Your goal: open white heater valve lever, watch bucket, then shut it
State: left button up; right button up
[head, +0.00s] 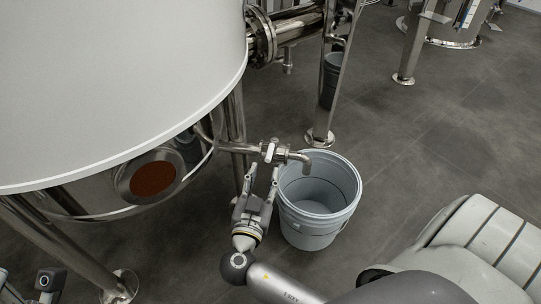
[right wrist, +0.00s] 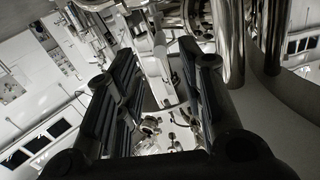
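The white valve lever (head: 271,149) sits on a steel drain pipe (head: 240,147) that comes out below the big white tank. The pipe ends in a downward spout (head: 302,160) over a grey bucket (head: 316,205), whose visible inside looks empty. My right gripper (head: 262,172) is just below the valve, fingers apart and pointing up at it. In the right wrist view the white lever (right wrist: 160,62) shows between the two dark open fingers; I cannot tell whether they touch it. Part of my left gripper (head: 46,284) shows at the lower left corner; its fingers are unclear.
The white tank (head: 110,80) fills the upper left, on steel legs (head: 70,248). Another leg (head: 331,75) stands behind the bucket. Grey floor (head: 440,130) is clear to the right.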

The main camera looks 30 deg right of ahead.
aim_at(272, 147)
jog(key=b+x, duration=0.1)
jog(key=x, duration=0.9)
jog(key=shift+w, duration=0.1)
jog(key=shift+c, duration=0.4)
jog(key=shift+f, duration=0.1)
grip_shut()
